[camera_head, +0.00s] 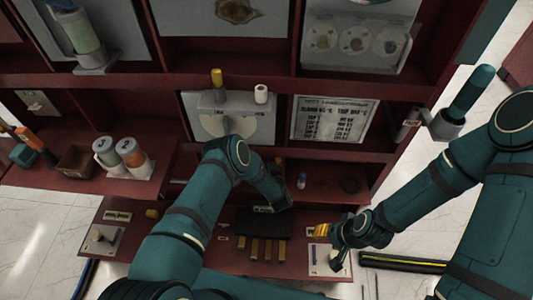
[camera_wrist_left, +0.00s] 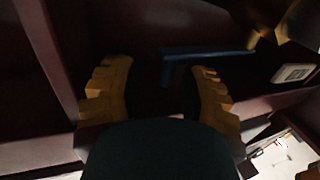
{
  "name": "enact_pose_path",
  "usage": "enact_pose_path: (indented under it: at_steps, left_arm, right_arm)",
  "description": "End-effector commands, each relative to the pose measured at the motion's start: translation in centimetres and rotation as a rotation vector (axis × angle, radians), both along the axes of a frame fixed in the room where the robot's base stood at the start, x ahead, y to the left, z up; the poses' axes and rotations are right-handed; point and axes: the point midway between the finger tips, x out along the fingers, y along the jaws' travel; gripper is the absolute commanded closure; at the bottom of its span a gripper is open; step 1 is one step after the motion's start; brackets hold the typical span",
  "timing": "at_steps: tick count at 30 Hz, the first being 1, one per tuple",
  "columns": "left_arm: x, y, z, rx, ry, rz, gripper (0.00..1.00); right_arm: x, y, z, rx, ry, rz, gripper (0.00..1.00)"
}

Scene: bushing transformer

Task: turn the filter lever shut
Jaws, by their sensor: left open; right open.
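My left gripper (camera_wrist_left: 160,80) shows in the left wrist view with its two yellow fingers apart and nothing between them. A blue bar-shaped part (camera_wrist_left: 205,52) lies beyond the fingertips, angled against a dark red surface; it looks like a lever, but I cannot tell whether it is the filter lever. It appears apart from the fingers. In the head view my left arm reaches in front of the middle of the shelf unit, and its fingers are not clearly visible. My right gripper (camera_head: 325,231) is open at the lower right, over a small white plate (camera_head: 318,262) on the ledge.
Two canisters (camera_head: 118,152) stand on the left shelf. A printed sheet (camera_head: 334,118) is at right. Several yellowish bars (camera_head: 268,249) stand on the lower ledge. Shelf edges surround my left gripper.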

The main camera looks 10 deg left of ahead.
Motion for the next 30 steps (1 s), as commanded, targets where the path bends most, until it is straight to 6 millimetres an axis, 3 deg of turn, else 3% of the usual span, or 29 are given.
enact_pose_path:
  at_steps: [9,15,28,29,30]
  left_arm:
    - [-5.8,-3.2,-0.1,-0.001,0.004,-0.007,0.58]
    - [-8.2,-4.5,0.0,-0.001,0.003,-0.007,0.58]
    - [-9.1,-4.9,0.0,-0.002,0.001,-0.005,0.58]
    - [-9.1,-4.9,0.0,-0.002,0.001,-0.005,0.62]
    - [-9.1,-4.9,0.0,-0.001,0.002,-0.006,0.76]
  right_arm:
    - [0.0,0.0,0.0,0.000,0.000,0.000,0.53]
    - [0.0,0.0,0.0,0.000,0.000,0.000,0.53]
    - [0.0,0.0,0.0,0.000,0.000,0.000,0.53]
    - [0.0,0.0,0.0,0.000,0.000,0.000,0.53]
    - [0.0,0.0,0.0,0.000,0.000,0.000,0.53]
